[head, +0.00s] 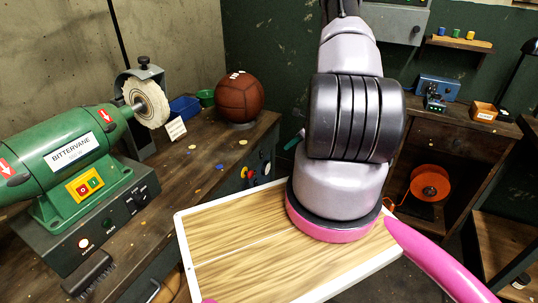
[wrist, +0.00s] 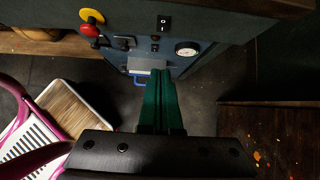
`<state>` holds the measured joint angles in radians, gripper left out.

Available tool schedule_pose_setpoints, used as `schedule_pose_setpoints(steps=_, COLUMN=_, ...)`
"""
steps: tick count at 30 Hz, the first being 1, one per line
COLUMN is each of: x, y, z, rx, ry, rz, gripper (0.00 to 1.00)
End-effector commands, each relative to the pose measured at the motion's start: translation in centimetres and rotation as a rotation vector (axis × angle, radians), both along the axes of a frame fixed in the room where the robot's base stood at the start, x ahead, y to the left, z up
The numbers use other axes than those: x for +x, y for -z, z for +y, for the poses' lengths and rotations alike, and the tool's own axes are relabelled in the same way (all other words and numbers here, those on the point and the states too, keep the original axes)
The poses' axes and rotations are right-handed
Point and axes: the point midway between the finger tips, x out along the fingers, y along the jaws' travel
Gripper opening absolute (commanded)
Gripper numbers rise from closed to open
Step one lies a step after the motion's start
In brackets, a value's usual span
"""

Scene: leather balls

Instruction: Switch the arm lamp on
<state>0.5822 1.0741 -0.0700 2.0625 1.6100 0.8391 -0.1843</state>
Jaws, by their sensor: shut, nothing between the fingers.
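A dark arm (head: 514,68) with a rounded dark head (head: 530,46) stands at the right edge of the head view; it looks like the arm lamp, but it is cut off and I cannot tell whether it is lit. In the wrist view my gripper (wrist: 161,75) has its green fingers together and empty, pointing toward a dark control panel (wrist: 190,68). In the head view my arm hides most of the gripper.
The panel carries a red and yellow knob (wrist: 91,24) and a round gauge (wrist: 187,49). A green buffing machine (head: 70,160) and a leather ball (head: 239,97) stand on the left bench. An orange reel (head: 430,183) is at the right bench. Dark floor lies between the benches.

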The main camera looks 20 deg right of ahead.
Motion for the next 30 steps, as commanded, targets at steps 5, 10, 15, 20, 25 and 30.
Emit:
schedule_pose_setpoints(steps=5, x=0.1, y=0.2, z=0.1, rx=0.000, ry=0.000, rz=0.000, gripper=0.00)
schedule_pose_setpoints(steps=10, x=0.9, y=1.7, z=0.8, rx=0.001, ry=-0.001, rz=0.001, gripper=0.00)
schedule_pose_setpoints(steps=15, x=2.6, y=4.5, z=2.2, rx=0.002, ry=-0.002, rz=0.001, gripper=0.00)
schedule_pose_setpoints(steps=20, x=4.3, y=7.2, z=3.5, rx=0.001, ry=0.000, rz=0.001, gripper=0.00)
schedule_pose_setpoints(steps=25, x=6.4, y=8.1, z=5.0, rx=0.000, ry=-0.002, rz=-0.003, gripper=0.00)
schedule_pose_setpoints(steps=30, x=7.6, y=8.3, z=6.0, rx=0.000, ry=0.000, rz=0.000, gripper=0.00)
